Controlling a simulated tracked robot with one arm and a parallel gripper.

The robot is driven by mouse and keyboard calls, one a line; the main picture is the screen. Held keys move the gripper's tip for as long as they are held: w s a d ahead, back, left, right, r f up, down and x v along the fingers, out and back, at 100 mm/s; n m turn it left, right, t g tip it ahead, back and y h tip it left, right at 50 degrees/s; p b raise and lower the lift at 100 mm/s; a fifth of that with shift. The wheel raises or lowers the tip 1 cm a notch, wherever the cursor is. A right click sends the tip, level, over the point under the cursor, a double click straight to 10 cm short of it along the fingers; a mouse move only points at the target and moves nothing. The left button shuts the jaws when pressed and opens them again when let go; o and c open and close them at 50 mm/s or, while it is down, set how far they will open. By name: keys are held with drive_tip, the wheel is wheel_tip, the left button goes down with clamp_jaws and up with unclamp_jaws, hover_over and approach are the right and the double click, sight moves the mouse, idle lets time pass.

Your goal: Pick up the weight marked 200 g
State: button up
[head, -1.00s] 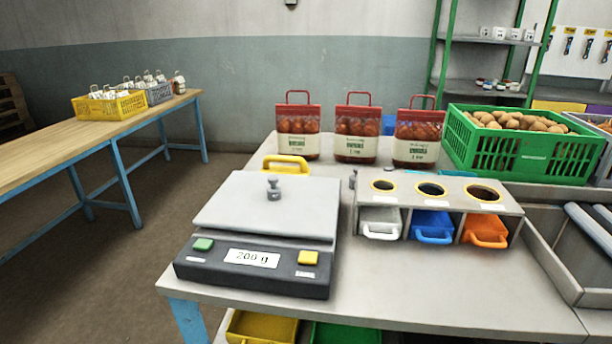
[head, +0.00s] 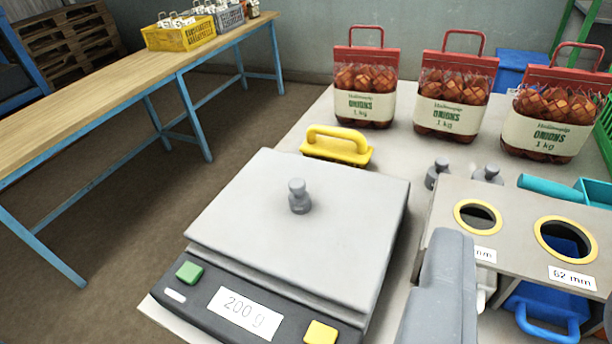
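A small grey knobbed weight (head: 299,197) stands upright on the pan of the scale (head: 340,235). The scale's display (head: 243,312) reads 200 g; no marking on the weight itself is legible. Two more grey weights, one (head: 437,172) and another (head: 488,174), stand on the table behind the holed stand, the second partly hidden by it. A grey rounded part, seemingly of my own arm or gripper (head: 442,290), rises at the lower right, beside the scale and apart from the weight on the pan. I cannot make out two fingertips or their opening.
A yellow-handled tool (head: 337,146) lies just behind the scale. Three onion bags (head: 450,104) stand at the back. The holed stand (head: 515,220) with a blue scoop (head: 548,312) below is on the right. The space above the pan is clear.

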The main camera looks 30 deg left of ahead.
drive_tip(key=shift+a, duration=0.1)
drive_tip(key=shift+o, duration=1.2)
drive_tip(key=shift+w, duration=0.1)
drive_tip(key=w+f+n+g+y+p, duration=0.1)
drive_tip(key=w+f+p, duration=0.2)
drive_tip(key=w+p, duration=0.3)
drive_tip(key=n+g+y+p, duration=0.3)
drive_tip(key=n+y+p, duration=0.25)
drive_tip(key=p, duration=0.85)
approach(298, 189)
drive_tip(key=v, duration=0.2)
drive_tip(key=shift+f+y, duration=0.1)
drive_tip(key=shift+y, duration=0.25)
drive_tip(key=x, duration=0.6)
drive_tip(key=b+x, duration=0.1)
drive_tip(key=x, duration=0.6)
drive_tip(key=shift+w+f, duration=0.15)
drive_tip(key=shift+w, duration=0.1)
clamp_jaws()
